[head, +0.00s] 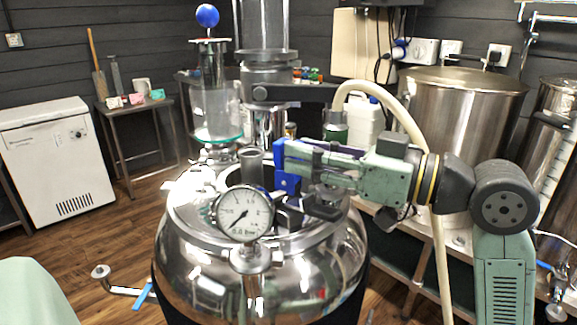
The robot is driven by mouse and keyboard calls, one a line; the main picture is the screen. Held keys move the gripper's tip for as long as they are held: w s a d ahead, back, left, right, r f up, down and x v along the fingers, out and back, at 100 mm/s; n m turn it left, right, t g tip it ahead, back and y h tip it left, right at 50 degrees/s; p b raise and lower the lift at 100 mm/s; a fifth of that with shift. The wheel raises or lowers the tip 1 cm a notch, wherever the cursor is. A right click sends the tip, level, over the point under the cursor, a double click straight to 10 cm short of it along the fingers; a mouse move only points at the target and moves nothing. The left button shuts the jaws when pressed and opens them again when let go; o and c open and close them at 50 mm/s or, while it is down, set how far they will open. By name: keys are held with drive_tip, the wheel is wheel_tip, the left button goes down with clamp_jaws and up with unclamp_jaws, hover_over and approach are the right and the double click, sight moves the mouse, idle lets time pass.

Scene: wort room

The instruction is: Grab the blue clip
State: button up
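A blue piece that looks like the blue clip (287,182) is above the lid of the steel vessel (285,283), right of the pressure gauge. Its blue also shows higher up, at the left end of my gripper. My gripper (291,168) reaches in from the right, roughly level, with its tip at the blue piece. The tip overlaps the blue piece in this view, and part of the piece is hidden. I cannot tell whether the fingers are closed on it or only beside it.
The pressure gauge (243,213) stands at the vessel's front. A glass column (216,112) with a blue ball (207,15) on top rises behind left. A pale hose (408,122) arches behind my arm. A large steel pot (462,106) stands at the back right. Open floor lies left.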

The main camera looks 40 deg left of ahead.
drive_tip(key=shift+x, duration=1.45)
drive_tip(key=shift+c, duration=0.4)
clamp_jaws()
